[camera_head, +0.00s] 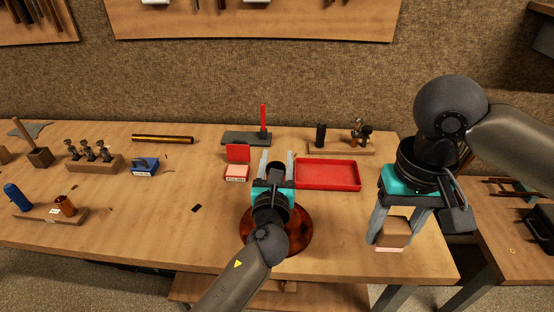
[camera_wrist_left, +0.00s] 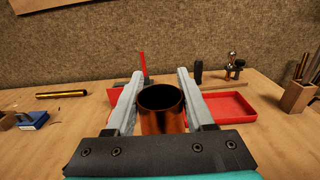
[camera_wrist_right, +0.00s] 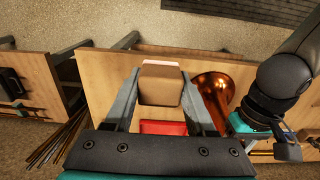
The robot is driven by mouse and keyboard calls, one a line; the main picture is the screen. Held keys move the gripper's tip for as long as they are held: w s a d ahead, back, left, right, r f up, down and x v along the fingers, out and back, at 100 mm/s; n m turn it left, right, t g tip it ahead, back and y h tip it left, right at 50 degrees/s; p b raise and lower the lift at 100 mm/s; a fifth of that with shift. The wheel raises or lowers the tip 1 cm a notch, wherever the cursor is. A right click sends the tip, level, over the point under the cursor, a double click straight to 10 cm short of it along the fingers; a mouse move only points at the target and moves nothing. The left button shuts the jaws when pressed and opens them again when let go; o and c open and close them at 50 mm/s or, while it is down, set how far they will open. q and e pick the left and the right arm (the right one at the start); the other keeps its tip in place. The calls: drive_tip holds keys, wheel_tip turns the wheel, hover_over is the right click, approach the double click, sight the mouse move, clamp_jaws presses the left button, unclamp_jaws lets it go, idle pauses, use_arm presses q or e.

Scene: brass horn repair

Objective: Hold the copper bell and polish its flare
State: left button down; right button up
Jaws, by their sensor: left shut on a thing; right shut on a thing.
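The copper bell stands flare down at the table's front middle; its dark reddish flare (camera_head: 301,238) spreads under my left arm. My left gripper (camera_head: 277,160) is shut around the bell's upright tube (camera_wrist_left: 163,120), whose open mouth shows between the fingers in the left wrist view. The flare also shows in the right wrist view (camera_wrist_right: 213,92). My right gripper (camera_head: 396,225) is shut on a brown block (camera_head: 394,232) with a pink pad (camera_head: 389,249) underneath, also seen in the right wrist view (camera_wrist_right: 160,85). The block is right of the flare and apart from it, near the table's right end.
A red tray (camera_head: 328,175) lies behind the bell and right of my left gripper. A small labelled red box (camera_head: 236,173) is on its left. Horn parts on wooden stands (camera_head: 95,162) and a brass tube (camera_head: 163,139) lie farther left.

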drive_tip(key=shift+w, duration=0.1)
idle(0.7)
drive_tip(key=shift+w+a+f, duration=0.1)
drive_tip(key=shift+w+a, duration=0.1)
drive_tip(key=w+a+f+m+g+y, duration=0.25)
drive_tip(key=w+a+f+m, duration=0.25)
drive_tip(key=w+m, duration=0.45)
drive_tip(key=m+t+y, duration=0.3)
drive_tip(key=m+y, duration=0.2)
drive_tip(key=m, duration=0.4)
approach(305, 223)
drive_tip(key=shift+s+a+n, duration=0.15)
drive_tip(key=shift+s+n, duration=0.1)
drive_tip(key=shift+s, duration=0.3)
drive_tip(key=shift+x, duration=2.55)
drive_tip(key=shift+w+a+f, duration=0.1)
drive_tip(key=shift+a+f, duration=0.2)
drive_tip(key=shift+f, duration=0.25)
drive_tip(key=shift+w, duration=0.15)
drive_tip(key=shift+w, duration=0.25)
